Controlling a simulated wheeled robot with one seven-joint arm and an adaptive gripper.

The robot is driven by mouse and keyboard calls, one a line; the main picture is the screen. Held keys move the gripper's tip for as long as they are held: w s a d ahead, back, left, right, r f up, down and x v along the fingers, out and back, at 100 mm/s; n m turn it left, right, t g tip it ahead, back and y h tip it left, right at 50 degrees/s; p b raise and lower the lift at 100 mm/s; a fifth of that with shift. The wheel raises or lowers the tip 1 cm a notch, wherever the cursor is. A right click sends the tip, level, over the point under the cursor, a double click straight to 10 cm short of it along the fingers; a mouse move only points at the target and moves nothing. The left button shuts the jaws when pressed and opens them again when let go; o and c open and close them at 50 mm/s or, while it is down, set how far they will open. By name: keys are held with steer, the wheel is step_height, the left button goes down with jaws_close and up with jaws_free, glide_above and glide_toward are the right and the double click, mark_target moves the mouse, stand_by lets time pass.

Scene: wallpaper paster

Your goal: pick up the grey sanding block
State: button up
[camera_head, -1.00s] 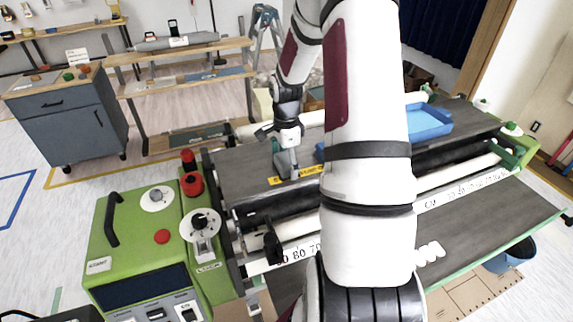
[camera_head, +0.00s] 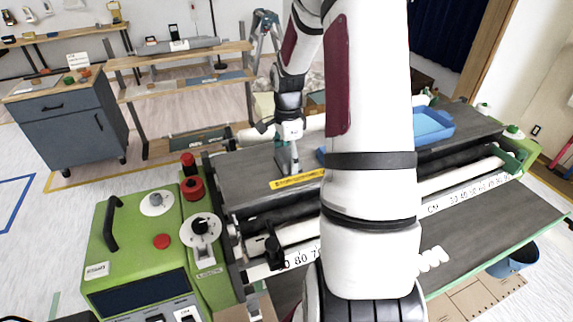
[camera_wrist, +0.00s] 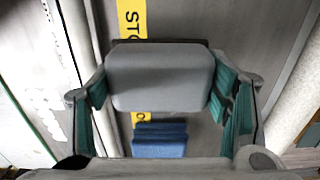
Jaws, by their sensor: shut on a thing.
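The grey sanding block (camera_wrist: 160,77) shows in the wrist view as a rounded grey block between the teal finger pads. My gripper (camera_wrist: 165,95) is shut on it, with one finger at each side. In the head view my gripper (camera_head: 286,160) is low over the dark table top, left of my arm, behind the yellow strip. The block is hard to make out there among the fingers. I cannot tell whether its underside touches the table.
A yellow strip (camera_head: 297,179) lies on the dark table top. A small blue block (camera_wrist: 160,139) is close to the grey block. A blue tray (camera_head: 432,126) stands to the right, beyond my arm. A green machine (camera_head: 140,243) stands at front left. White rollers run along the table.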

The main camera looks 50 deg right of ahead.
steer(key=s+a+r, duration=0.1)
steer(key=s, duration=1.5)
steer(key=shift+a+r, duration=0.3)
steer(key=shift+r, duration=0.05)
